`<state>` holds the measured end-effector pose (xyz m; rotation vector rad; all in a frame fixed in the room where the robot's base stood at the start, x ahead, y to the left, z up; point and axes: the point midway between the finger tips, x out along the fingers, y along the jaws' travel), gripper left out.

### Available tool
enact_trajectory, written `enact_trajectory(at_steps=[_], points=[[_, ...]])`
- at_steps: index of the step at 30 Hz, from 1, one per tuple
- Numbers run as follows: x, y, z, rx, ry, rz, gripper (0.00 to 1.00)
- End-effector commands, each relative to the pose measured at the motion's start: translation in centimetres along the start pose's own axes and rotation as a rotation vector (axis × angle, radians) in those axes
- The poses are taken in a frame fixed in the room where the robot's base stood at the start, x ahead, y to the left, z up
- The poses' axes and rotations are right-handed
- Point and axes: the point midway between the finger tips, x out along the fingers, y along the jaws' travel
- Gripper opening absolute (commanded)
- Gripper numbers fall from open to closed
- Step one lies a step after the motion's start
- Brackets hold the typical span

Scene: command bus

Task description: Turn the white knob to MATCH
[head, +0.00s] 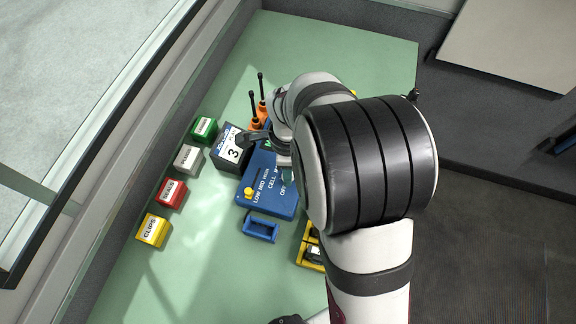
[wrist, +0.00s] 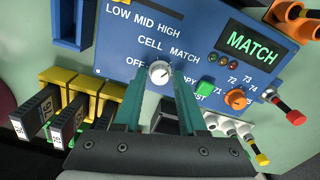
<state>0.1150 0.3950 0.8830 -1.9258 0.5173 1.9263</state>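The white knob (wrist: 159,73) is on a blue panel (wrist: 110,45), ringed by the labels OFF, CELL, MATCH, COPY and one partly hidden ending in "ST". A dark mark shows on its face, but I cannot tell for sure which label it points to. The green display (wrist: 248,48) reads MATCH. My gripper (wrist: 159,80) is open, its two teal fingers on either side of the knob in the picture, with a gap to each side. I cannot tell how far above the panel the tips are. In the head view my arm hides the knob and part of the panel (head: 262,205).
An orange knob (wrist: 236,99) and a green button (wrist: 206,84) sit right of the knob. Plugs and jacks (wrist: 290,110) lie further right. A yellow rack (wrist: 85,82) holds dark modules. Labelled boxes (head: 172,193) line the table's left side.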

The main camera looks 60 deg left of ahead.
Motion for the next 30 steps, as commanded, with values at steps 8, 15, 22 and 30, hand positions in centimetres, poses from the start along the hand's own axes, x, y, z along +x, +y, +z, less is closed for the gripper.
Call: enact_trajectory(at_steps=[8,15,22,30], points=[[0.0,0.0,0.0,-0.001,0.000,0.000,0.58],[-1.8,-0.1,0.0,-0.003,0.000,-0.004,0.58],[-9.0,-0.1,0.0,-0.001,-0.001,-0.007,0.58],[-14.9,0.0,0.0,-0.001,0.000,-0.002,0.58]])
